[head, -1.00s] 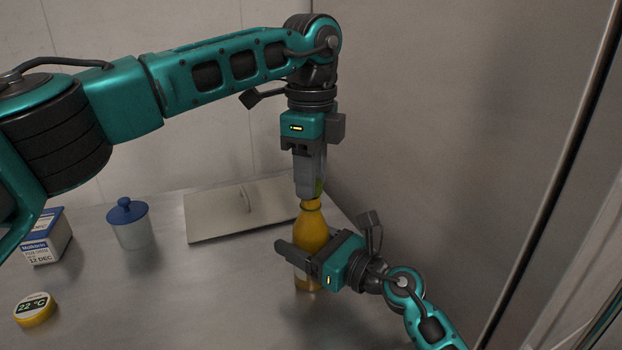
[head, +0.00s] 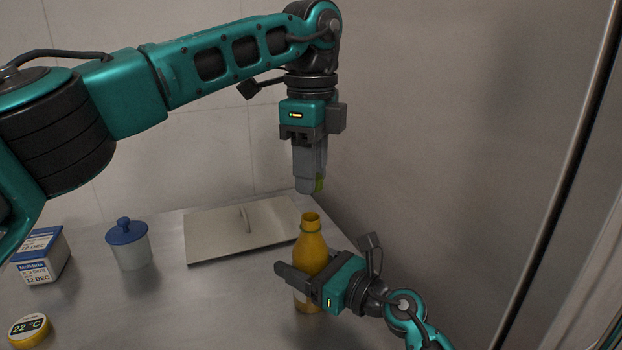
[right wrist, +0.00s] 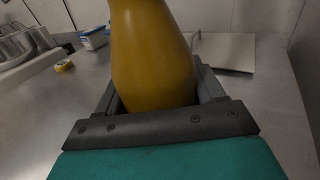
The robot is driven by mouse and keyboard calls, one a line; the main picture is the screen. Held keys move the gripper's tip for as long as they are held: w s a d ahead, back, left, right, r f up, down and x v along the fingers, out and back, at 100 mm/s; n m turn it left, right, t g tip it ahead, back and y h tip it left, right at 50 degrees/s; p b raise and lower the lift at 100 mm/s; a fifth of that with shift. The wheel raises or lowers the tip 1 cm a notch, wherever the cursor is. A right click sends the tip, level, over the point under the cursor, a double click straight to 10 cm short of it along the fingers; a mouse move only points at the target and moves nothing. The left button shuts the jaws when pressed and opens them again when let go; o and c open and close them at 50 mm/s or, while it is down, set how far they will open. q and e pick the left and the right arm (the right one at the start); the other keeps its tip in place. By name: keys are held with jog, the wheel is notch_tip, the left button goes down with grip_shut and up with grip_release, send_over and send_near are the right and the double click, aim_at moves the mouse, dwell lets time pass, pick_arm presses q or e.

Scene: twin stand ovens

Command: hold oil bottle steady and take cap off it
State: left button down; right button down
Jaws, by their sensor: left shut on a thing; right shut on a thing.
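The yellow oil bottle (head: 311,248) stands upright on the steel worktop, its mouth open at the top. My right gripper (head: 303,283) is shut around the bottle's body from the side. In the right wrist view the bottle (right wrist: 152,55) fills the space between the fingers of my right gripper (right wrist: 155,105). My left gripper (head: 308,185) points down above the bottle, apart from its mouth. It is shut on the green cap (head: 319,185), mostly hidden by the fingers.
A flat metal lid with a handle (head: 215,240) lies behind the bottle. Pots (right wrist: 15,45) show in the right wrist view. A steel wall is close at right.

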jog(key=shift+c, duration=0.2)
grip_release()
jog(key=shift+d, duration=0.1)
jog(key=v, duration=1.2)
jog(key=shift+b, duration=0.3)
